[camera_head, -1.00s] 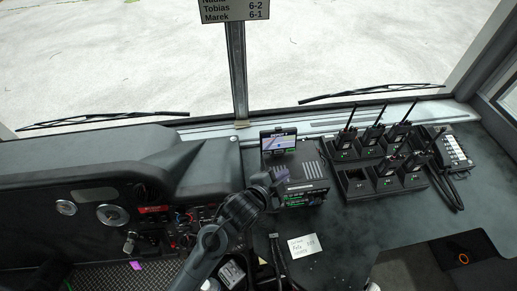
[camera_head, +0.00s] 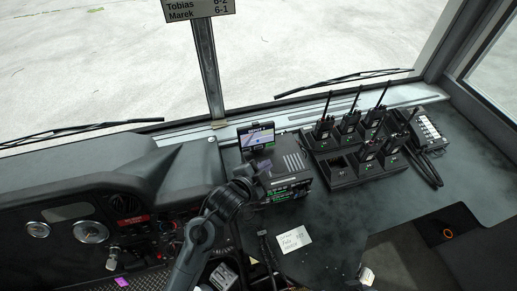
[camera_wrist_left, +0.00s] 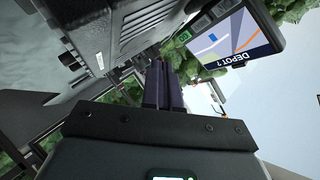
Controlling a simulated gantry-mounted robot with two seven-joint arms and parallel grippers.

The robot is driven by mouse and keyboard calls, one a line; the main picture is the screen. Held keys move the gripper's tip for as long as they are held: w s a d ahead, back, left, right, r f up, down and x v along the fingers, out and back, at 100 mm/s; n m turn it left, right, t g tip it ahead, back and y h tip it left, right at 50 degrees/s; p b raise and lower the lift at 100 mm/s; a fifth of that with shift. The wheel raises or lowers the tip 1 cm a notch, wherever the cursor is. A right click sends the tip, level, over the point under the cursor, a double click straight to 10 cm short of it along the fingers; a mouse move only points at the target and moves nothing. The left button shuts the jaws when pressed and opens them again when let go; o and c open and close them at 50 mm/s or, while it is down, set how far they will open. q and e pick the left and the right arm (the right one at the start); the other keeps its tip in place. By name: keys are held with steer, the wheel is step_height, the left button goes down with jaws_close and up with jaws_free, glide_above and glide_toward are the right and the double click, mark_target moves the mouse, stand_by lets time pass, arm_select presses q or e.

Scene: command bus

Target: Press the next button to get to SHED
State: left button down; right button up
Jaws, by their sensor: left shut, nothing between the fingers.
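A small display (camera_head: 256,137) stands upright on the dash behind a black radio unit. I cannot read SHED anywhere. My left gripper (camera_head: 256,172) is over the radio unit, just in front of and below the display. In the left wrist view its dark purple fingers (camera_wrist_left: 165,84) are together and empty, beside the display. My right gripper is not in view.
The radio unit (camera_head: 291,174) has a lit green front panel. A charger rack (camera_head: 345,174) with several handheld radios stands to its right, then a keypad with a handset (camera_head: 427,130). A paper note (camera_head: 293,239) lies in front. The dark counter at right is mostly clear.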

mark_target(258, 147)
arm_select(q)
steer(key=w, duration=0.2)
steer(key=w+a+b, duration=0.1)
steer(key=shift+f, duration=0.4)
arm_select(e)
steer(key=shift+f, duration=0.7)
arm_select(q)
steer(key=shift+w+a+f, duration=0.15)
steer(key=shift+w, duration=0.35)
steer(key=shift+w+a+f, duration=0.1)
steer(key=shift+w+a, duration=0.05)
steer(key=shift+w, duration=0.35)
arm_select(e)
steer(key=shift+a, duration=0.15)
arm_select(q)
steer(key=shift+w, duration=0.2)
steer(key=shift+w+a, duration=0.15)
steer(key=shift+w, duration=0.05)
steer(key=shift+f, duration=0.1)
